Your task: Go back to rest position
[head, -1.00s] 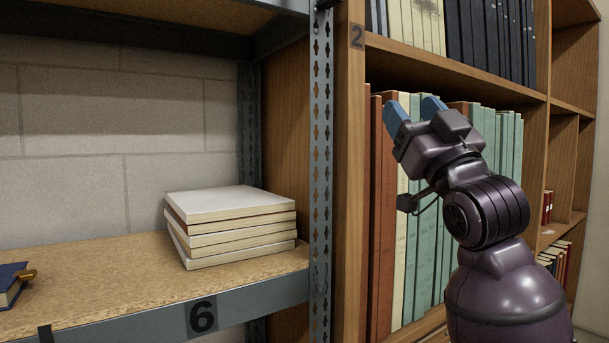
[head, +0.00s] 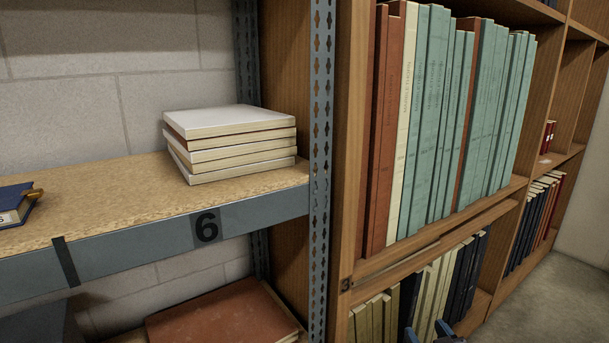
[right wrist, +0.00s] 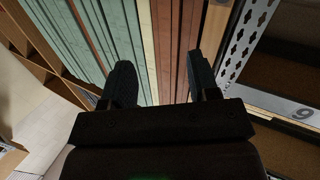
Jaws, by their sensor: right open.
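My right gripper (head: 427,332) shows only by its blue fingertips at the bottom edge of the head view, in front of the lower book row. In the right wrist view my right gripper (right wrist: 161,78) has its two dark fingers spread apart with nothing between them. Tall green, cream and brown books lie beyond the fingers there, apart from them as far as I can tell. The rest of the right arm is out of the head view. My left gripper is in neither view.
A metal-framed shelf (head: 110,200) marked 6 holds a stack of white books (head: 232,145) and a blue book (head: 14,205). A perforated upright (head: 320,150) stands beside the wooden bookcase (head: 350,150) of tall books (head: 430,110). Floor (head: 530,300) is clear at right.

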